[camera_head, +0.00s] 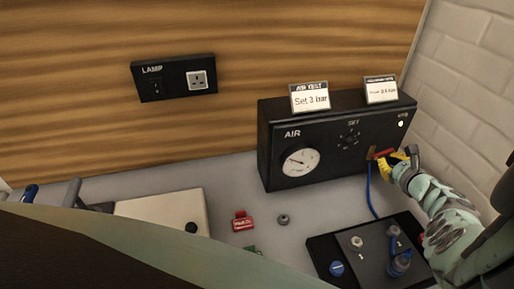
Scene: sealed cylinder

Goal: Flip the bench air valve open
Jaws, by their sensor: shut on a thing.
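The black air panel (265,140) stands at the back right against the wood wall. It carries a round gauge (298,162) under the word AIR and a dark SET knob (350,138). The bench air valve's red lever (383,154) is at the panel's right front, on a brass-coloured fitting (371,152). A blue hose (370,190) hangs below it. My gripper (394,160), with yellow fingers, is at the red lever and appears closed on it. The fingers hide part of the lever, so its exact angle is hard to tell.
A dark tray (325,250) with several fittings and a blue cap lies below the panel. A red tag (242,221) and a small grey ring (283,219) lie on the bench. A pale box (160,212) sits at left. A brick wall (465,80) bounds the right.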

